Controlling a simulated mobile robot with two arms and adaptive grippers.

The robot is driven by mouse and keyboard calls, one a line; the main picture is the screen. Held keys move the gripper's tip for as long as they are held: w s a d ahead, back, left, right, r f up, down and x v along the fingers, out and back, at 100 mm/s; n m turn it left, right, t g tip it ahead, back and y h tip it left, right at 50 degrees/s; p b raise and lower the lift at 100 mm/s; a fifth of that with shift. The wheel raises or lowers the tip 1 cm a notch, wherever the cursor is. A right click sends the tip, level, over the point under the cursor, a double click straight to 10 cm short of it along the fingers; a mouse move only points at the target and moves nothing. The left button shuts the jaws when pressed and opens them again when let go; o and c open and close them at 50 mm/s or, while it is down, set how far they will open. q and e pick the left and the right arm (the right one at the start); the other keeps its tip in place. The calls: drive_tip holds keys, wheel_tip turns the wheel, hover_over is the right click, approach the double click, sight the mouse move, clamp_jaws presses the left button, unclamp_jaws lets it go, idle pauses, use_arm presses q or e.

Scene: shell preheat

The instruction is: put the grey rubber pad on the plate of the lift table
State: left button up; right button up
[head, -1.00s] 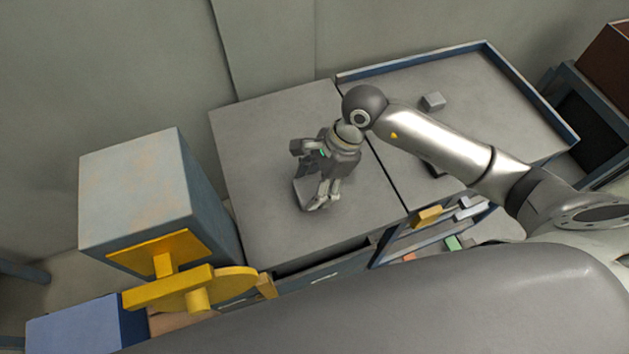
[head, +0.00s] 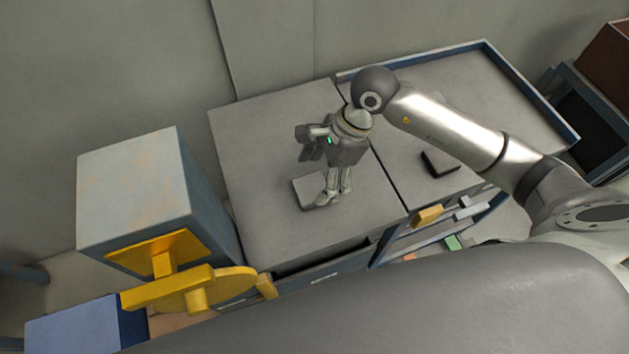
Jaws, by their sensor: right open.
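A flat grey square piece, apparently the grey rubber pad (head: 306,189), lies on the left grey worktop (head: 262,142). My right gripper (head: 333,200) points down at the pad's right edge, its fingers partly in front of it. It is open with nothing visible between the fingers. I cannot tell whether the fingertips touch the pad or hover above it. I cannot make out for certain which surface is the plate of the lift table. My left gripper is not in view.
A grey box with a yellow handwheel (head: 190,285) stands left of the worktop. A dark block (head: 440,163) lies on the right, rimmed worktop (head: 508,92), partly under my right arm. The back of the left worktop is clear.

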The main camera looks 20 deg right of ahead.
drive_tip(key=v, duration=0.8)
drive_tip(key=shift+r+b, duration=0.3)
drive_tip(key=shift+b, duration=0.05)
drive_tip(key=shift+d, duration=0.1)
